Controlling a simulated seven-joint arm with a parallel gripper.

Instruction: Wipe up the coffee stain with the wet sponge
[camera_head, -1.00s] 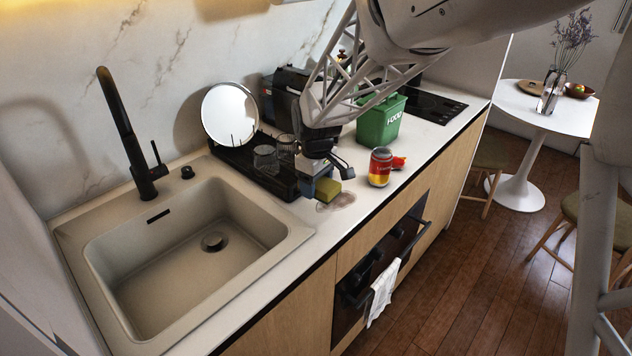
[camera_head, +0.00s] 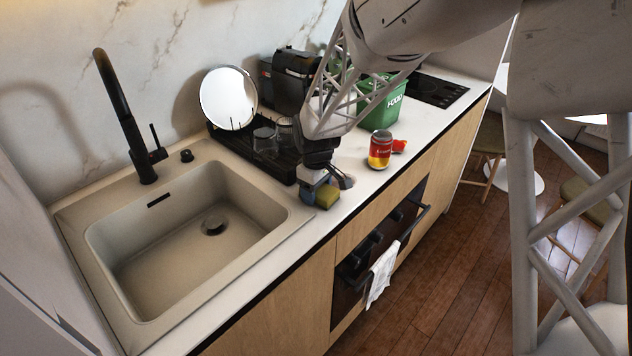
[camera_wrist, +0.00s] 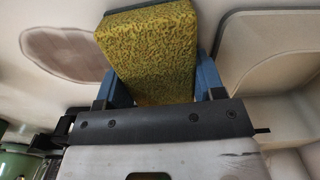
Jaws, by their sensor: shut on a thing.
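My gripper (camera_wrist: 162,88) is shut on a yellow-green sponge (camera_wrist: 150,50), with a blue finger on each side of it. In the head view the sponge (camera_head: 327,198) is at the front edge of the counter, right of the sink, just below my gripper (camera_head: 318,190). The brown coffee stain (camera_wrist: 66,52) lies on the white counter, left of the sponge in the wrist view. In the head view the stain is mostly hidden behind my gripper and the sponge. I cannot tell whether the sponge touches the counter.
The sink (camera_head: 104,240) is on the left. A dark drying rack (camera_head: 232,143) with glasses stands behind my gripper. A red-yellow can (camera_head: 380,151), a small red object (camera_head: 399,146) and a green food bin (camera_head: 383,104) stand to the right. A towel (camera_head: 382,272) hangs from the oven handle.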

